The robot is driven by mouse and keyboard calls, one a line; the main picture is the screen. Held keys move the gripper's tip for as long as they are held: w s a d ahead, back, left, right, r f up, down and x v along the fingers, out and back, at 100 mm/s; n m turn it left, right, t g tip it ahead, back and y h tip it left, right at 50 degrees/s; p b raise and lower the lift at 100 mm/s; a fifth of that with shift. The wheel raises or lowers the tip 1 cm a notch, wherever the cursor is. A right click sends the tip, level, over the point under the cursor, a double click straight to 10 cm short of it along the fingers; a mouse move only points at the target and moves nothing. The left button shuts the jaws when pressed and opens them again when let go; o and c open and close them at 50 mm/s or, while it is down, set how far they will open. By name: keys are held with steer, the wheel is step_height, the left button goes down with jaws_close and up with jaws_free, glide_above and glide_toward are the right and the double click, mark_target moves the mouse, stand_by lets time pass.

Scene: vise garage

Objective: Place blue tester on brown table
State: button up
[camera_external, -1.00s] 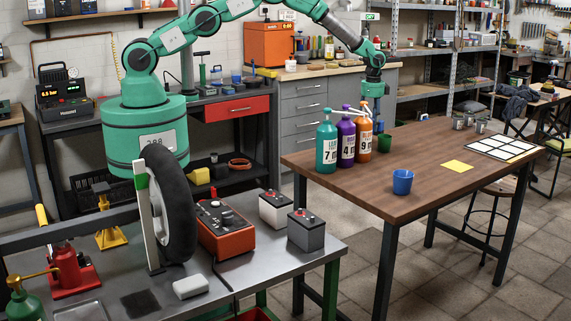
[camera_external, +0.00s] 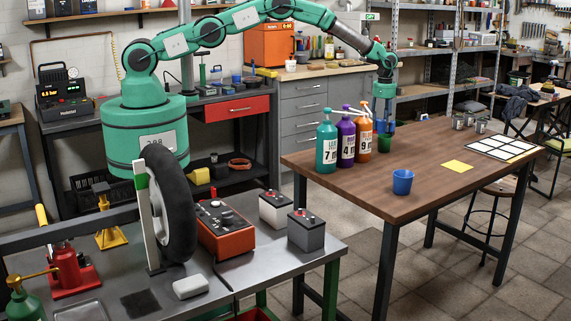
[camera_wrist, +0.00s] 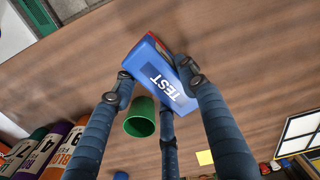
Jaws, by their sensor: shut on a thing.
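The blue tester (camera_wrist: 150,62), a blue box with white "TEST" lettering and a red edge, lies tilted between the fingers of my gripper (camera_wrist: 160,82) in the wrist view. The gripper is shut on it. In the external view my gripper (camera_external: 386,126) points down over the far side of the brown table (camera_external: 425,180), behind the green cup and right of the bottles. The tester is not clearly distinguishable from the blue fingers there. I cannot tell whether it touches the tabletop. The table's brown surface (camera_wrist: 240,65) fills most of the wrist view.
A green cup (camera_external: 384,143) stands close to my gripper. Teal (camera_external: 327,150), purple (camera_external: 346,145) and orange (camera_external: 364,140) bottles stand to its left. A blue cup (camera_external: 402,181), a yellow sheet (camera_external: 457,166) and a white grid panel (camera_external: 500,148) are also on the table. The table's near left part is clear.

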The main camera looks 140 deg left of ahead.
mark_target(382, 130)
steer(key=shift+f, duration=1.7)
steer(key=shift+f, duration=0.15)
steer(key=o, duration=1.3)
step_height(382, 130, up, 12)
steer(key=shift+r, duration=0.15)
